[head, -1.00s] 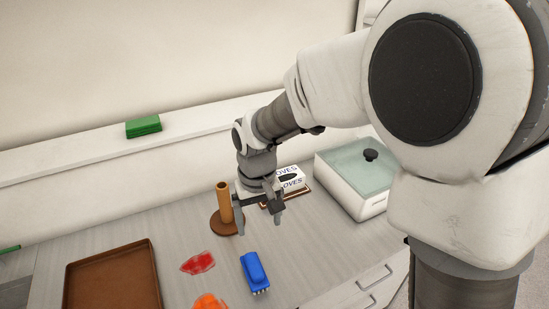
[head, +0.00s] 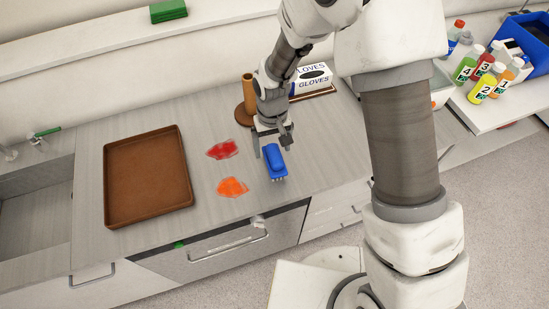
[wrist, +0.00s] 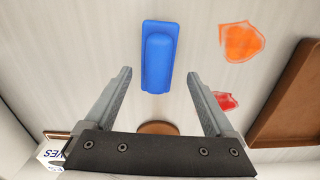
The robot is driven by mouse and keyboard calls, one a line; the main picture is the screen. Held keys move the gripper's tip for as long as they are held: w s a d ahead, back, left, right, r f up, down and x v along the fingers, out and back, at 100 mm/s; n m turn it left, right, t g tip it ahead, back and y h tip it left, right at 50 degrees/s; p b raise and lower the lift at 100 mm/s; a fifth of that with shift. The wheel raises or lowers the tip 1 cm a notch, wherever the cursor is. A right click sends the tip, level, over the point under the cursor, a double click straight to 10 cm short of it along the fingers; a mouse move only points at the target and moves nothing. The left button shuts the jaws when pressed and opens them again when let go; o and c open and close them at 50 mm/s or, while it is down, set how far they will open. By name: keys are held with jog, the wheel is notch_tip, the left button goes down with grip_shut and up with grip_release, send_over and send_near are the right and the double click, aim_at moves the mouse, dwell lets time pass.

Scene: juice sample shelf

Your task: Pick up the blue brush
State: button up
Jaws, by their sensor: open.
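The blue brush (head: 274,160) lies on the grey countertop, handle up, with pale bristles showing at its front end. In the wrist view the blue brush (wrist: 158,57) is ahead of the fingertips and roughly in line with the gap between them. My gripper (head: 272,146) is above the counter at the brush's back end in the head view. In the wrist view my gripper (wrist: 158,74) has its two fingers wide apart with nothing between them. I cannot tell its exact height above the brush.
A red stain (head: 222,149) and an orange stain (head: 232,187) lie left of the brush. A brown tray (head: 112,182) is further left. A brown upright holder (head: 248,92) and a glove box (head: 312,78) stand behind my gripper. Numbered bottles (head: 484,78) stand far right.

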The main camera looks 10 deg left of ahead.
aim_at(274, 153)
jog(key=f, duration=0.1)
jog(key=f+p, duration=0.1)
jog(key=f, duration=0.2)
jog(key=shift+s+d+f, duration=0.1)
jog(key=shift+s+d, duration=0.05)
jog(key=shift+d, duration=0.15)
jog(key=shift+f, duration=0.6)
jog(key=c, duration=1.4)
jog(key=shift+r, duration=0.2)
